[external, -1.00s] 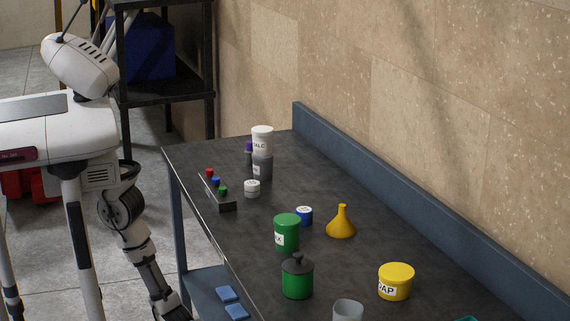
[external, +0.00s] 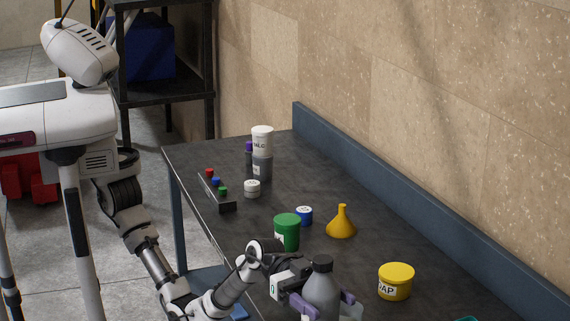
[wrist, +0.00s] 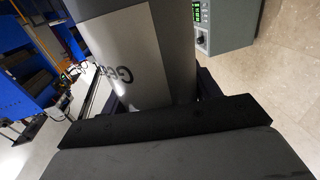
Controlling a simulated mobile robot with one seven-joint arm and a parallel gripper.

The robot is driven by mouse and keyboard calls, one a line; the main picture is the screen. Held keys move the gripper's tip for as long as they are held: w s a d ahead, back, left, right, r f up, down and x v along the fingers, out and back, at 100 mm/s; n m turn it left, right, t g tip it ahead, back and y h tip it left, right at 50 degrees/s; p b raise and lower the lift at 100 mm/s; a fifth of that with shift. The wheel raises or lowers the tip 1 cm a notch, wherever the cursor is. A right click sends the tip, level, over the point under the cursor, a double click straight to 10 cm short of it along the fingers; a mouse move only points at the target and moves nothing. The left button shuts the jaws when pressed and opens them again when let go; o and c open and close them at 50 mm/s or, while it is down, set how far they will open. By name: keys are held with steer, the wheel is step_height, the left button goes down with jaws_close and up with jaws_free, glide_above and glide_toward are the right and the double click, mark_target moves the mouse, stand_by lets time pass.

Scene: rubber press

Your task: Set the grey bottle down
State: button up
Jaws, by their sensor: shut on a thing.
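The grey bottle (external: 322,291) has a dark cap and stands upright in my gripper (external: 324,303) in the external view. My gripper is shut on it, with its fingers on both sides of the body. In the wrist view the bottle (wrist: 165,50) fills the middle, with a pale label partly showing, and the dark gripper (wrist: 165,115) lies against it. The bottle's lower end is cut off in the external view, so I cannot tell whether it touches the bench (external: 385,240).
A tube rack (external: 221,203) and stacked tubs are farther back. Bare bench lies between the funnel and the yellow-lidded tub.

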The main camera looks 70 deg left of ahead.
steer(key=w+a+r+n+t+y+p, duration=0.1)
steer(key=w+a+r+n+t, duration=0.15)
steer(key=w+a+r, duration=0.45)
steer(key=w+a+r+n+t+y+p, duration=0.1)
steer(key=w+a+r+n+t+y, duration=0.1)
steer(key=w+a+r+t, duration=0.45)
steer(key=w+a+n+t+y+p, duration=0.15)
steer(key=w+a+n+y, duration=0.3)
steer(key=w+a, duration=1.05)
steer(key=w+a+f+n+t+y, duration=0.25)
steer(key=w+a, duration=0.25)
steer(key=a, duration=0.5)
step_height(320, 180, down, 21)
steer(key=p, duration=0.5)
steer(key=shift+s+r+y, duration=0.2)
steer(key=shift+y, duration=0.2)
steer(key=shift+f, duration=0.25)
steer(key=o, duration=1.4)
steer(key=shift+m, duration=0.25)
steer(key=shift+o, duration=0.2)
